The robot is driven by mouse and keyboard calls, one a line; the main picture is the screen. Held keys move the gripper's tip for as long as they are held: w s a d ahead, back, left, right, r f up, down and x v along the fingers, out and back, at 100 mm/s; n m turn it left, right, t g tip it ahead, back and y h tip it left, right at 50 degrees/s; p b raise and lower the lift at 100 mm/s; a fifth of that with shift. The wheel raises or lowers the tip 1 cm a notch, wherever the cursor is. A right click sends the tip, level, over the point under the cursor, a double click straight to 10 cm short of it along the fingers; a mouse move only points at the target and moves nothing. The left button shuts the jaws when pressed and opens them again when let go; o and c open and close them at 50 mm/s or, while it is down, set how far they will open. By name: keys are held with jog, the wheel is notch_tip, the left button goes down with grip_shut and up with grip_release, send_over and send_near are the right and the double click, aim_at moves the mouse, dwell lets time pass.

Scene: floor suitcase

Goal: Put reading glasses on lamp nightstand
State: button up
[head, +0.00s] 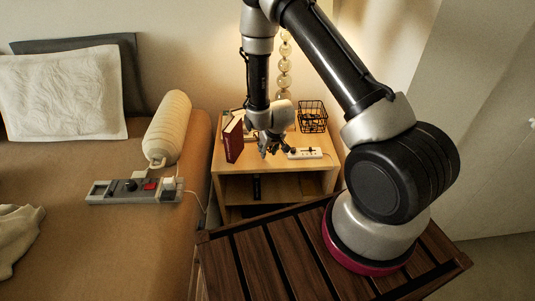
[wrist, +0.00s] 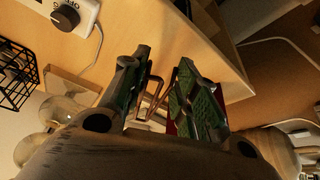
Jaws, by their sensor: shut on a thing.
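The lamp nightstand (head: 280,170) is a light wooden stand with an open shelf. A lamp of stacked glass balls (head: 284,66) stands at its back. My gripper (head: 268,151) is over the nightstand top, pointing down; the wrist view also shows my gripper (wrist: 163,72). Its green-padded fingers are shut on a thin copper-coloured wire frame, which looks like the reading glasses (wrist: 153,86). Most of the frame is hidden by the fingers, and I cannot make out the glasses in the head view. I cannot tell whether they touch the nightstand top.
A dark red book (head: 234,141) stands on the nightstand left of my gripper. A white control strip (head: 305,153) lies to its right, and a black wire basket (head: 312,117) stands behind that. A bed with a grey control box (head: 130,190) and cable is at left.

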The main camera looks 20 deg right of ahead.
jog(key=shift+f, duration=2.25)
jog(key=o, duration=0.9)
jog(key=shift+f, duration=0.1)
